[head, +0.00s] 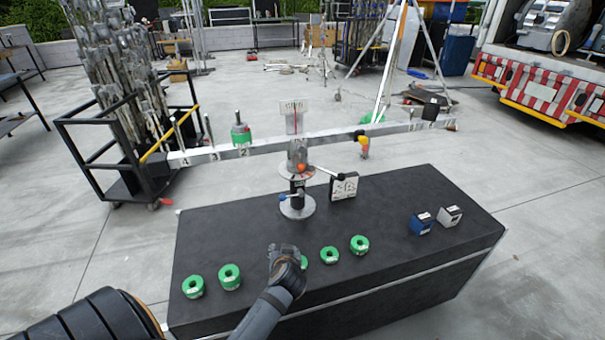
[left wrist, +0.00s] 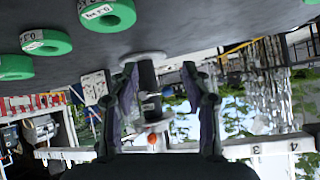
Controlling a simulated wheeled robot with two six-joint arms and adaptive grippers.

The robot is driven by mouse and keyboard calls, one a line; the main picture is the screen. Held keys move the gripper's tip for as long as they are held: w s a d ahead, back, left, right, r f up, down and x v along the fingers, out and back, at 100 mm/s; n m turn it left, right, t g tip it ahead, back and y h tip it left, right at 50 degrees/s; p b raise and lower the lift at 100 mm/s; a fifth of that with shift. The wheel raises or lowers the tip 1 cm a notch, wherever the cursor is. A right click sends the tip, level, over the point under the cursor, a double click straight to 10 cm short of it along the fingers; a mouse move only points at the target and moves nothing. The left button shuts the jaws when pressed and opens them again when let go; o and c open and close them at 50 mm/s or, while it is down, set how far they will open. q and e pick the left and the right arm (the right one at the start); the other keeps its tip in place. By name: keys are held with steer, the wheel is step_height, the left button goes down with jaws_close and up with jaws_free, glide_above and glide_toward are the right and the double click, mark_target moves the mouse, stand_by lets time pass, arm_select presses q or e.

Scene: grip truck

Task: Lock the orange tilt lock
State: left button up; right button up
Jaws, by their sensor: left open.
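The orange tilt lock shows as a round orange knob (head: 302,168) low on the beam's pivot head, above the column; it also shows in the upside-down left wrist view (left wrist: 152,139). A blue knob (head: 282,198) sits lower on the same column, also in the left wrist view (left wrist: 167,91). My left gripper (head: 284,250) is over the black table, in front of the round column base and below the orange knob. In the left wrist view its two fingers (left wrist: 160,72) are apart, with the column visible between them and nothing held. My right gripper is not in view.
A long white beam (head: 250,149) crosses above the table, with a green weight (head: 240,134) on its left. Green rings (head: 329,255) lie along the front of the black table (head: 390,265). A white card block (head: 344,187) stands right of the column; blue and grey blocks (head: 421,223) are farther right.

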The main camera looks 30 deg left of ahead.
arm_select(q)
steer(key=w+a+r+n+t+y, duration=0.2)
steer(key=w+r+n+t+y, duration=0.1)
steer(key=w+r, duration=0.5)
steer(key=t+y, duration=0.1)
steer(key=t, duration=0.2)
glide_toward(301, 169)
steer(key=shift+n, duration=0.4)
steer(key=p+x, duration=0.1)
steer(key=x, duration=0.7)
steer(key=shift+r+p, duration=0.1)
steer(key=shift+p, duration=0.2)
steer(key=shift+w+a, duration=0.3)
steer(key=shift+w, duration=0.15)
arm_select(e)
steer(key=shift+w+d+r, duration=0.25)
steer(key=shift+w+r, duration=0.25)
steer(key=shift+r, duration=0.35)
arm_select(q)
steer(key=shift+c, duration=0.3)
jaws_close()
